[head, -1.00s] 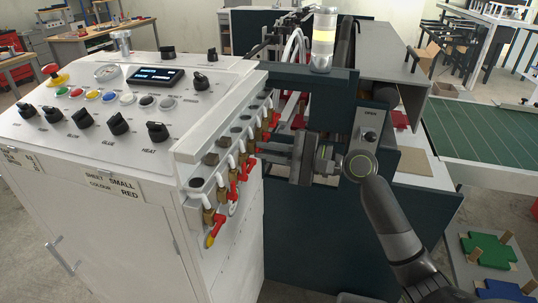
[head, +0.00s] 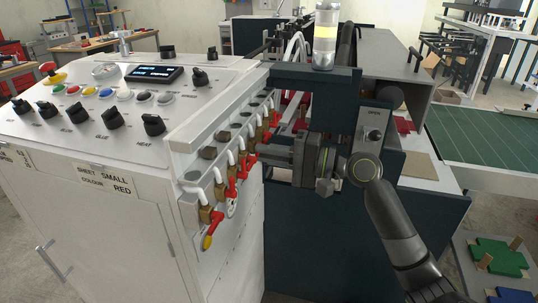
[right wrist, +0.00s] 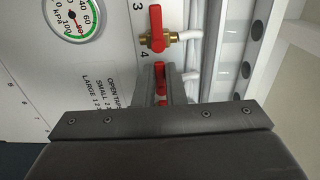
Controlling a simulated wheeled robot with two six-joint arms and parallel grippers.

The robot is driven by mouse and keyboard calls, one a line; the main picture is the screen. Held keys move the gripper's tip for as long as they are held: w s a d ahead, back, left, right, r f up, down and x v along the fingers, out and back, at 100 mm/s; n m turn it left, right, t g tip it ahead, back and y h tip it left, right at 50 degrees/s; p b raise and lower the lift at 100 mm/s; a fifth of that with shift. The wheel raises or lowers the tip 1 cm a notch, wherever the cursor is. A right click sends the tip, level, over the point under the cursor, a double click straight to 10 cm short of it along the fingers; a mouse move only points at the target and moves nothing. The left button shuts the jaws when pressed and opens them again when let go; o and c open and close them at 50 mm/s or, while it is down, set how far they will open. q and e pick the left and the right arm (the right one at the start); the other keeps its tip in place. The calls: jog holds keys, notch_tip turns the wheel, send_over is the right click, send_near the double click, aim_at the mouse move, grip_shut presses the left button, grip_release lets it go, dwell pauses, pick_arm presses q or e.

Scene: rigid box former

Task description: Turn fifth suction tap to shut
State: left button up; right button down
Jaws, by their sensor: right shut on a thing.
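A row of suction taps with red handles and brass bodies runs along the side of the white cabinet in the head view. The nearest tap (head: 217,225) has its red handle slanting down. My right gripper (head: 258,150) reaches in from the right, farther along the row, and hides the tap there. In the right wrist view my right gripper (right wrist: 162,88) is shut on a red tap handle (right wrist: 161,74), which shows between the fingers. Another tap (right wrist: 157,29) above it has its red handle upright across its brass body. The left gripper is out of view.
A pressure gauge (right wrist: 70,17) and panel printing with numbers 3 and 4 lie beside the taps. White hoses (right wrist: 188,35) run right from the taps. A dark machine frame (head: 315,240) stands close on the right. The cabinet top (head: 60,128) carries several knobs.

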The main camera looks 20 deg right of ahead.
jog(key=shift+f, duration=0.1)
jog(key=c, duration=1.5)
grip_release()
jog(key=b+v, duration=0.3)
jog(key=v, duration=1.4)
jog(key=shift+s, duration=0.2)
jog(key=shift+d, duration=0.2)
